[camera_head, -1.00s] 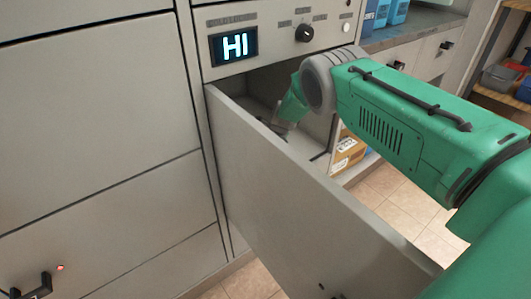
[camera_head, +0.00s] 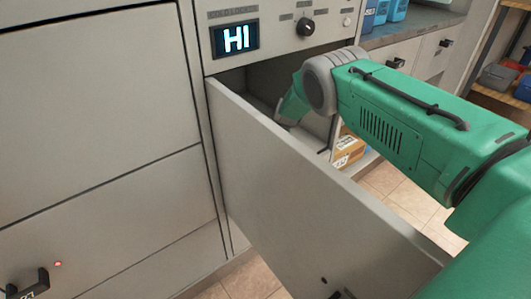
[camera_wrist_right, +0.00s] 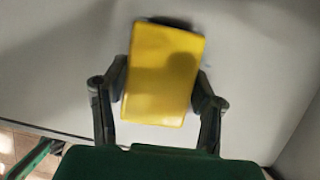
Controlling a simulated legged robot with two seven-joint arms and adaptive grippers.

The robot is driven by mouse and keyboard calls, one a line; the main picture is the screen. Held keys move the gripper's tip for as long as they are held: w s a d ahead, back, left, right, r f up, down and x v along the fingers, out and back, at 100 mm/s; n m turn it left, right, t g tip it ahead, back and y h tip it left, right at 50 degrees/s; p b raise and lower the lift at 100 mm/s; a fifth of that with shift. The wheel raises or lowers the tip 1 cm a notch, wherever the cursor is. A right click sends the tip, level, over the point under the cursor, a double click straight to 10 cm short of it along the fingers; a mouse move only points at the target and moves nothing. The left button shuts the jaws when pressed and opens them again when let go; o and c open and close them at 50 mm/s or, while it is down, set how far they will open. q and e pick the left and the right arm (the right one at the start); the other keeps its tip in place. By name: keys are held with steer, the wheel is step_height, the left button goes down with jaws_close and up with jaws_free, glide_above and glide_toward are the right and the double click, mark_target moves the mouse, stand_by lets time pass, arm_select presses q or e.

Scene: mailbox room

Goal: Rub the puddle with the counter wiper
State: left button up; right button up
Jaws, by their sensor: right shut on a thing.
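A yellow block (camera_wrist_right: 165,58), which looks like the counter wiper, sits between the fingers of my right gripper (camera_wrist_right: 161,82) in the right wrist view. The gripper is shut on it, over a pale grey surface. In the head view my right arm reaches over the front of an open drawer (camera_head: 300,185) and its wrist points down inside. The drawer front hides the fingers and the wiper there. I cannot tell whether the wiper touches the surface. No puddle can be made out in either view. My left gripper is not in view.
The tall drawer front stands close in front of my right wrist. Closed cabinet fronts (camera_head: 95,110) fill the left. A cardboard box (camera_head: 348,152) sits behind the drawer.

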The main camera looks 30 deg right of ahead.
steer(key=shift+d, duration=1.05)
steer(key=shift+w+d+f, duration=0.1)
steer(key=shift+d, duration=0.85)
steer(key=shift+w+d+f, duration=0.1)
steer(key=shift+d, duration=0.85)
steer(key=shift+s+a+r+p, duration=0.15)
steer(key=shift+a+p, duration=0.45)
steer(key=shift+a, duration=0.6)
steer(key=shift+s+a+p, duration=0.15)
steer(key=shift+a+p, duration=0.45)
steer(key=shift+a, duration=1.8)
steer(key=shift+b, duration=0.7)
steer(key=shift+w+d+f+b, duration=0.2)
steer(key=shift+d+b, duration=0.35)
steer(key=shift+d, duration=0.2)
steer(key=shift+w+d+r, duration=0.1)
steer(key=shift+w+d, duration=0.05)
steer(key=shift+d, duration=1.3)
steer(key=shift+w+d+r, duration=0.1)
steer(key=shift+d, duration=1.35)
